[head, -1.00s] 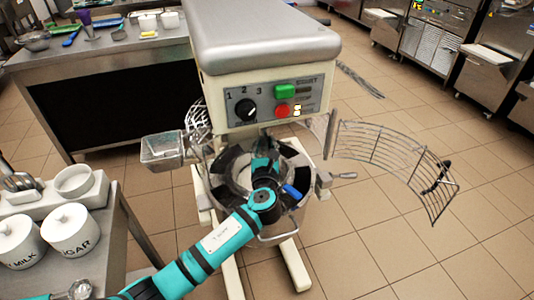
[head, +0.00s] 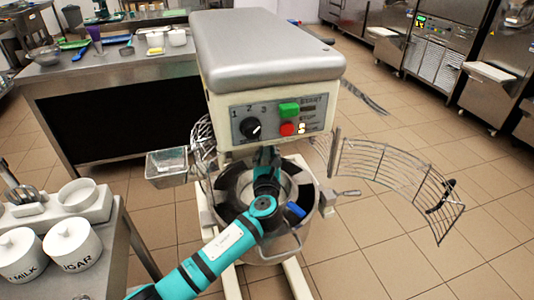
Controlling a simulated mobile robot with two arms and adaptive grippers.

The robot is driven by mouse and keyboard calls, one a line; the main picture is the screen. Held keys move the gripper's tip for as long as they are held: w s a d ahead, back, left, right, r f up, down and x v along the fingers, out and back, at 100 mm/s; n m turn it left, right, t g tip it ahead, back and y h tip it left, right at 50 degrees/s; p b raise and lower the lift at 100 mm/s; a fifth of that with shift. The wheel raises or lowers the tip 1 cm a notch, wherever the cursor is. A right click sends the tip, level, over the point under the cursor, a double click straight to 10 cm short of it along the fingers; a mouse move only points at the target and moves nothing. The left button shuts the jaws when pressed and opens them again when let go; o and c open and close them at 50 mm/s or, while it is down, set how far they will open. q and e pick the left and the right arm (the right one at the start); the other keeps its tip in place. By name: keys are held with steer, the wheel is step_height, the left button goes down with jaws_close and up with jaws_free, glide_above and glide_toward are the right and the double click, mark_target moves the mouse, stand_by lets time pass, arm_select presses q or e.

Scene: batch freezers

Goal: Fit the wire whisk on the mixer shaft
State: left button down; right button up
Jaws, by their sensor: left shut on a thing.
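The mixer (head: 268,60) stands in the middle of the head view, with its bowl (head: 313,205) below the head. My left gripper (head: 266,158) is under the mixer head, above the bowl and close to where the shaft comes down. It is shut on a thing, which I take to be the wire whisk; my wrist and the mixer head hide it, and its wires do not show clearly. The shaft is also hidden, so I cannot tell whether they touch. My right gripper is not in view.
A wire bowl guard (head: 385,168) swings out at the right of the mixer, and a small metal chute (head: 167,168) sticks out at the left. A side table at the lower left holds white jars (head: 70,245). The tiled floor (head: 390,255) at the right is clear.

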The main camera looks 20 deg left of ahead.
arm_select(q)
steer(key=shift+p, duration=0.3)
stand_by(0.9)
steer(key=shift+r+p, duration=0.75)
steer(key=shift+p, duration=0.1)
steer(key=shift+r+p, duration=0.45)
steer(key=shift+p, duration=0.45)
stand_by(1.7)
steer(key=n+g+y, duration=0.1)
steer(key=y, duration=0.1)
steer(key=n+y+b, duration=0.1)
steer(key=n+y, duration=0.1)
steer(key=shift+d+f+g, duration=0.15)
steer(key=shift+d+g, duration=0.05)
steer(key=shift+g, duration=0.2)
steer(key=n+g+y+b, duration=0.1)
steer(key=n+g+y, duration=0.1)
steer(key=y, duration=0.1)
steer(key=shift+b, duration=0.35)
steer(key=shift+w+a+n+g+y+b, duration=0.1)
steer(key=shift+n+g+y+b, duration=0.65)
steer(key=shift+n+g+y, duration=0.2)
steer(key=c, duration=1.1)
jaws_free()
steer(key=shift+g, duration=0.25)
steer(key=shift+c, duration=0.2)
